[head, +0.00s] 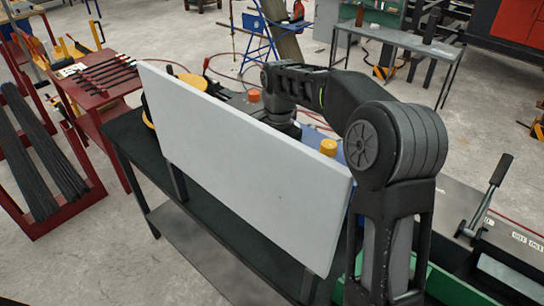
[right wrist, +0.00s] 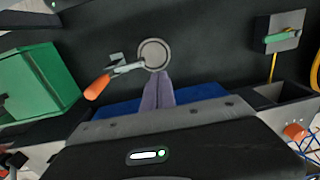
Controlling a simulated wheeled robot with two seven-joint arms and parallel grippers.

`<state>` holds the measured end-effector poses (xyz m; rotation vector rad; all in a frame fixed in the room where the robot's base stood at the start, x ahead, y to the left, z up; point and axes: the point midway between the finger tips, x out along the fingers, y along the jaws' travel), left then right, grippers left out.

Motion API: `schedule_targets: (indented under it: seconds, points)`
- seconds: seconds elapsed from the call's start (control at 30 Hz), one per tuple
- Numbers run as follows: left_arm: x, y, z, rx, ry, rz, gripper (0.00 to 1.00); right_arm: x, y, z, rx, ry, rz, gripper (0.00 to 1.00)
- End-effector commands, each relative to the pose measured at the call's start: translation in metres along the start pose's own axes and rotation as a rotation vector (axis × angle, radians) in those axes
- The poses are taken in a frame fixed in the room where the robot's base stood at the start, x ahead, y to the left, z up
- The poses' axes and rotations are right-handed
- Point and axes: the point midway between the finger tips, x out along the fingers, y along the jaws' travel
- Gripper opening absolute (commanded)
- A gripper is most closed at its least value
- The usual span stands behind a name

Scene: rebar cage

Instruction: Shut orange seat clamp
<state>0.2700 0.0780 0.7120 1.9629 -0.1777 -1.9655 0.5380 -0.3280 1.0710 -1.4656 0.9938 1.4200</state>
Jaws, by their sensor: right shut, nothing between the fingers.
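The seat clamp's orange handle (right wrist: 97,87) shows in the right wrist view, left of the middle. A metal lever joins it to a round metal ring (right wrist: 153,54) on a dark surface. My right gripper (right wrist: 158,76) is shut and empty, its fingertips close below the ring and to the right of the handle. I cannot tell whether they touch the ring. In the head view my right arm reaches over behind a white board, which hides the gripper's fingers and the clamp. My left gripper is in neither view.
The large white board (head: 240,155) stands upright on a dark bench (head: 135,145). An orange knob (head: 253,96) and a yellow knob (head: 328,147) rise behind it.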

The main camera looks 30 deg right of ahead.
Motion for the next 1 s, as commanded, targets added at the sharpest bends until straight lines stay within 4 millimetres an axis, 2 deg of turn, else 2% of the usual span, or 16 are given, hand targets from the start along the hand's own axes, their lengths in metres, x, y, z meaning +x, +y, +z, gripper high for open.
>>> schedule_targets:
  seconds: [0.1,0.27,1.0]
  points:
    - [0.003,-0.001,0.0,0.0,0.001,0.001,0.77,-0.013,-0.009,0.001,-0.002,0.0,-0.002,0.0]
    - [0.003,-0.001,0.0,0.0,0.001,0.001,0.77,-0.022,-0.013,0.001,-0.002,-0.001,0.0,0.0]
    - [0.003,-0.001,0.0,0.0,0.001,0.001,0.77,-0.022,-0.012,0.001,-0.001,0.0,0.0,0.0]
